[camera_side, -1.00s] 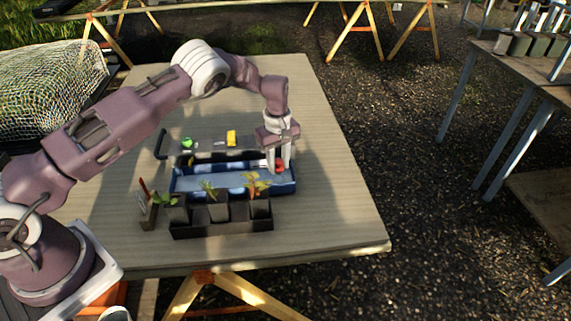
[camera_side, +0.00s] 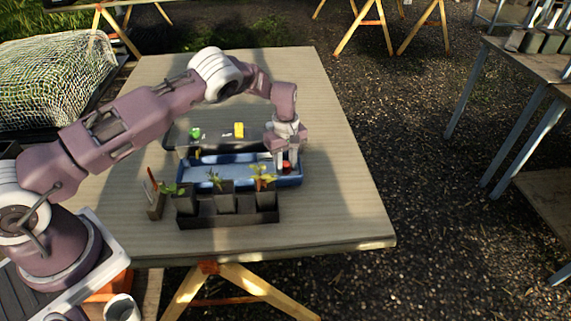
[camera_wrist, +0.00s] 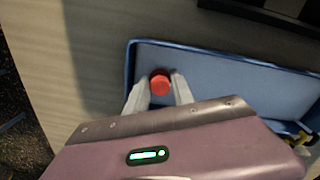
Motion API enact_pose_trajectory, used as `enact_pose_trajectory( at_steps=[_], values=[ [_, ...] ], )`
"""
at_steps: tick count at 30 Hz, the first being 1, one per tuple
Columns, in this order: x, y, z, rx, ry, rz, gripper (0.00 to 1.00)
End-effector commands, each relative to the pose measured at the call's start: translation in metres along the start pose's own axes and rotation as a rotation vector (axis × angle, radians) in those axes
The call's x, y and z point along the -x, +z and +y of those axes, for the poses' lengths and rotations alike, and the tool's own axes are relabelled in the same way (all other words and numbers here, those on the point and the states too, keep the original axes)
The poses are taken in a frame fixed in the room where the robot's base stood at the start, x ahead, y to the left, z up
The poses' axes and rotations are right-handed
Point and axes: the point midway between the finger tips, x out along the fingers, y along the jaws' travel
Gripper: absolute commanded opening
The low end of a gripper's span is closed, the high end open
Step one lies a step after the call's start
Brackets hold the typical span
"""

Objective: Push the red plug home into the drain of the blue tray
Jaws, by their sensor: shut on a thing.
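The blue tray (camera_side: 201,180) lies on the table behind the seedling pots. In the wrist view its blue rim (camera_wrist: 200,46) and pale inner floor (camera_wrist: 235,80) show. The red plug (camera_side: 286,164) is at the tray's right end and also shows in the wrist view (camera_wrist: 160,84). My gripper (camera_side: 286,168) points down into that end of the tray. Its two pale fingers are shut on the red plug, one on each side. The drain is hidden, and I cannot tell how deep the plug sits.
A dark holder (camera_side: 228,216) with several seedling pots stands in front of the tray. A grey board (camera_side: 217,141) with a green piece (camera_side: 195,133) and a yellow piece (camera_side: 239,130) lies behind it. The table's right side (camera_side: 340,190) is clear.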

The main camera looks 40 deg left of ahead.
Motion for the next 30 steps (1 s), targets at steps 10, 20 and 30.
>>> enact_pose_trajectory(
  at_steps=[10, 20, 30],
  values=[
    [-0.004, 0.0, -0.003, 0.002, -0.008, -0.001, 0.55],
    [0.046, 0.0, 0.001, 0.003, 0.005, 0.0, 0.55],
    [0.071, 0.0, 0.002, 0.002, 0.008, 0.002, 0.55]
  ],
)
